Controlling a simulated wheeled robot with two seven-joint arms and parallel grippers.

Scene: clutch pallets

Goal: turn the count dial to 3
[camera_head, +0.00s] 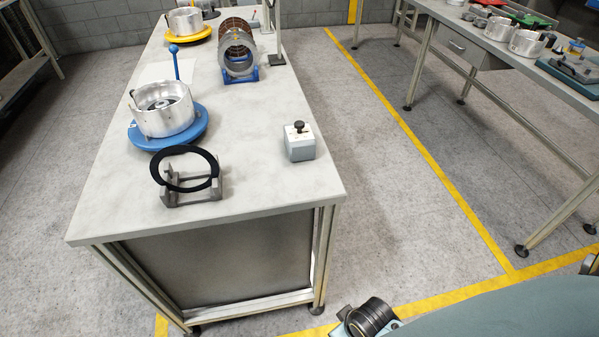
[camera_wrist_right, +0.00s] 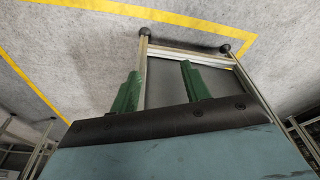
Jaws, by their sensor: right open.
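The count dial appears to be the black knob (camera_head: 299,126) on top of a small grey box (camera_head: 300,148) near the right edge of the workbench; its markings are too small to read. My right gripper (camera_wrist_right: 160,70) shows two green fingers spread apart with nothing between them in the right wrist view. Beyond the fingers, that view shows floor and a metal frame, not the dial. In the head view the fingers do not show, so the gripper is apart from the dial. My left gripper is not in view.
The workbench (camera_head: 250,190) also holds a black ring on a stand (camera_head: 185,178), a metal drum (camera_head: 164,110) on a blue base, and a coil-like cylinder (camera_head: 238,50) on a blue cradle. Bench top around the grey box is clear. A second bench (camera_head: 440,12) stands right.

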